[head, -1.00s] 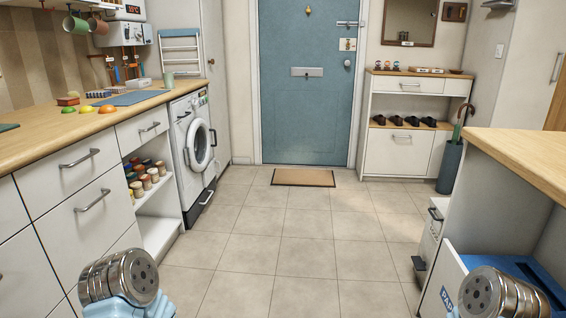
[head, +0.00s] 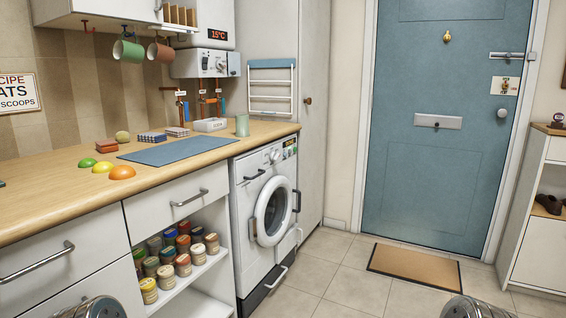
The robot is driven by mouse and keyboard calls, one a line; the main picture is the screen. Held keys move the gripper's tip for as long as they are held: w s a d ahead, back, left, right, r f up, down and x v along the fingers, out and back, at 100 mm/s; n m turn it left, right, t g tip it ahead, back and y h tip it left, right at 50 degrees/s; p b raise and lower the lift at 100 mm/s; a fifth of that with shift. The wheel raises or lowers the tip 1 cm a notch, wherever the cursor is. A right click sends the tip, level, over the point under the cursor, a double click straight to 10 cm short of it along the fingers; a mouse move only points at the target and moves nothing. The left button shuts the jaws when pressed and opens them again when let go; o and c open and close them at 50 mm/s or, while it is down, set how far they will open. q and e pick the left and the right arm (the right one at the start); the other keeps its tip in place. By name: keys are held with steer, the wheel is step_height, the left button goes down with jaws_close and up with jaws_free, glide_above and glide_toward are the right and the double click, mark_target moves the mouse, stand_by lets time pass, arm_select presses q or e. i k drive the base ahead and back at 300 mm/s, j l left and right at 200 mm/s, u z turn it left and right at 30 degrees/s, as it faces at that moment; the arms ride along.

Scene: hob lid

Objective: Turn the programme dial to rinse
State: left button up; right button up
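The white washing machine (head: 283,258) stands under the right end of the wooden worktop. Its programme dial (head: 274,155) is a small round knob on the upper front panel, left of a small dark display (head: 290,147). The dial's marks and pointer are too small to read. The machine's round door (head: 272,211) is below the panel; I cannot tell whether it is fully closed. Neither gripper shows. Only metal parts of my arms show at the bottom edge, well away from the dial.
Open shelves with several jars (head: 183,265) stand left of the machine. Tiled floor (head: 340,280) is free in front of it, up to the doormat (head: 413,270).

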mark_target(274, 157)
steer(key=i+l+u, duration=0.25)
steer(key=i+l, duration=0.5)
steer(key=l, duration=0.1)
